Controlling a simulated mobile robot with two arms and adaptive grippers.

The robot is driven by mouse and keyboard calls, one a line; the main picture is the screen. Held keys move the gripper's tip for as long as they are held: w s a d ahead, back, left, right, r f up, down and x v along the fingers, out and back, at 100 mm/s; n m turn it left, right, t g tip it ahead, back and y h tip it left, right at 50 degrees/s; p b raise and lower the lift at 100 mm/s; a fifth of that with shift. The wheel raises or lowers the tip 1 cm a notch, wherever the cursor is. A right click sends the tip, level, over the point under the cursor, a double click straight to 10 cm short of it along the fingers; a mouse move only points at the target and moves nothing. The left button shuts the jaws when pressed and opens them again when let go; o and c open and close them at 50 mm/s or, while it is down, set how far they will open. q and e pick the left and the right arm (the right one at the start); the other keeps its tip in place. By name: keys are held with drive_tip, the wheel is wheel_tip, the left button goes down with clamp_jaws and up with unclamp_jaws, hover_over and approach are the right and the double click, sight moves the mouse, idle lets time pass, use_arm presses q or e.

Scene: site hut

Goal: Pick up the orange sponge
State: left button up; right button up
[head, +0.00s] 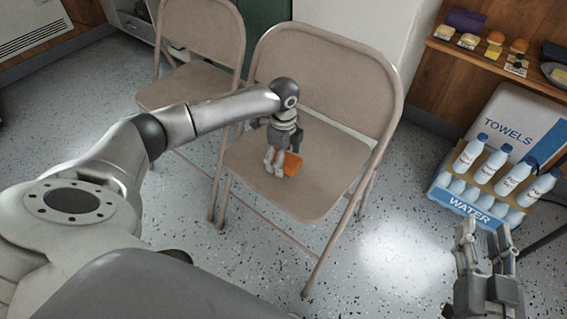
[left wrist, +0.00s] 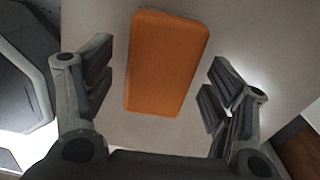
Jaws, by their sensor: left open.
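The orange sponge (head: 292,165) lies on the seat of the nearer beige folding chair (head: 325,165). In the left wrist view the sponge (left wrist: 167,62) is a rounded orange block, lengthwise between the two fingers with a gap on each side. My left gripper (head: 279,164) points down at the seat, right beside the sponge in the head view, and partly covers it. It is open and empty; its fingers (left wrist: 158,82) flank the sponge in the wrist view without visible contact. My right gripper (head: 485,230) is open and empty over the floor at the lower right.
A second folding chair (head: 190,85) stands behind to the left. At the right are a crate of water bottles (head: 475,200), a towels box (head: 520,115) and a wooden shelf (head: 480,58) with small items. The nearer chair's backrest (head: 335,70) rises behind my left gripper.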

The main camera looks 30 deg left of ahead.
use_arm(q)
drive_tip(key=shift+f, duration=0.5)
use_arm(e)
wheel_tip(320, 180, up, 2)
drive_tip(key=shift+w+a+t, duration=0.1)
drive_tip(key=shift+a+t, duration=0.05)
drive_tip(key=shift+t, duration=0.35)
use_arm(q)
drive_tip(key=shift+c, duration=0.3)
drive_tip(key=c, duration=0.9)
drive_tip(key=shift+r, duration=0.1)
